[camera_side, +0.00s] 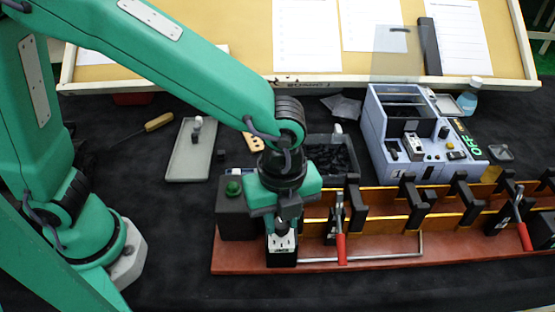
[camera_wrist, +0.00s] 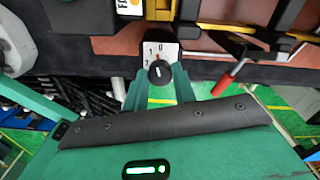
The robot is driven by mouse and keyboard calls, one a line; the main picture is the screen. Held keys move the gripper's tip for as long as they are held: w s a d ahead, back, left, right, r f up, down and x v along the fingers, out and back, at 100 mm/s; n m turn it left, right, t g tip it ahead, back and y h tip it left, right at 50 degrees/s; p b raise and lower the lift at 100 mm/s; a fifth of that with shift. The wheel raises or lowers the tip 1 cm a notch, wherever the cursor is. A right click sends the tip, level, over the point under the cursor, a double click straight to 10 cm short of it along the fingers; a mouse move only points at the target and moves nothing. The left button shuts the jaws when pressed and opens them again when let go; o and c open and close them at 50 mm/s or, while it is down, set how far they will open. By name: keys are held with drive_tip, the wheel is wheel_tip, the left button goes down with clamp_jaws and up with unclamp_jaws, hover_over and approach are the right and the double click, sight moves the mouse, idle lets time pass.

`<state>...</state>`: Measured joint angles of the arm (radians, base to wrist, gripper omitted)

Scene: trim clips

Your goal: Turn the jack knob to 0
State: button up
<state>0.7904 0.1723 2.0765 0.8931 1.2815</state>
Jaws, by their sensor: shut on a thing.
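The jack knob (camera_wrist: 160,73) is a round black knob with a pale pointer line, in front of a white dial plate (camera_wrist: 161,50) marked 0, 1 and 2. The pointer looks roughly upward, toward the 0 side; its exact setting is too small to tell. My gripper (camera_wrist: 159,80) has its green fingers on both sides of the knob, shut on it. In the side view my gripper (camera_side: 286,220) points down over the black jack box (camera_side: 281,257) with its pale top face, at the left end of the red-brown base. The knob is hidden there by the gripper.
Red-handled clamps (camera_side: 340,247) and black holders (camera_side: 411,213) stand along the red-brown base (camera_side: 390,262), right of my gripper. A dark box with a green button (camera_side: 233,188) is close on the left. Behind are a bin of black clips (camera_side: 333,158) and a grey-blue machine (camera_side: 378,125).

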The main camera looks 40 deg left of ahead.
sight(282, 224)
drive_tip(key=shift+r+m, duration=0.1)
drive_tip(key=shift+m, duration=1.5)
drive_tip(key=o, duration=1)
drive_tip(key=shift+r, duration=3.9)
